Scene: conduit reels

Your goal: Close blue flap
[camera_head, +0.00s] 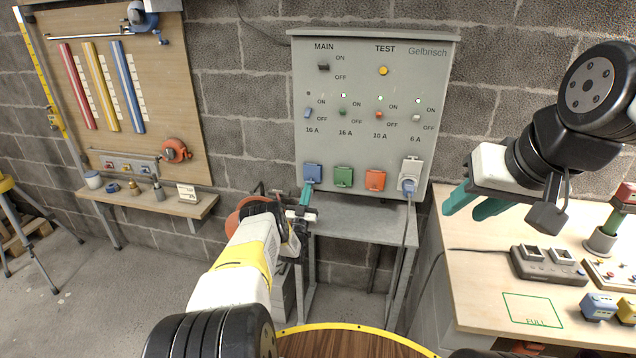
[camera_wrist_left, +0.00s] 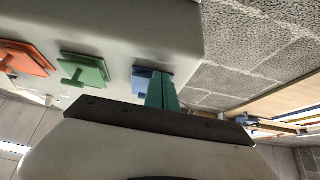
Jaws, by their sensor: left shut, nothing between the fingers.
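The grey panel (camera_head: 372,130) hangs on the block wall, with a row of coloured socket flaps along its lower edge. The blue flap (camera_head: 312,173) is the leftmost and looks flat against the panel; it also shows in the left wrist view (camera_wrist_left: 139,79), partly hidden by my fingers. My left gripper (camera_head: 306,194) is shut and empty, its green fingertips just below the blue flap. In the left wrist view the fingers (camera_wrist_left: 161,90) overlap the flap; I cannot tell whether they touch it. My right gripper (camera_head: 468,204) is empty, its green fingers apart, over the workbench.
A green flap (camera_head: 343,177) and an orange flap (camera_head: 375,180) sit to the right, then a white socket with a plug (camera_head: 408,186) and hanging cable. A grey table (camera_head: 365,222) stands below the panel. The wooden workbench (camera_head: 480,262) is at right.

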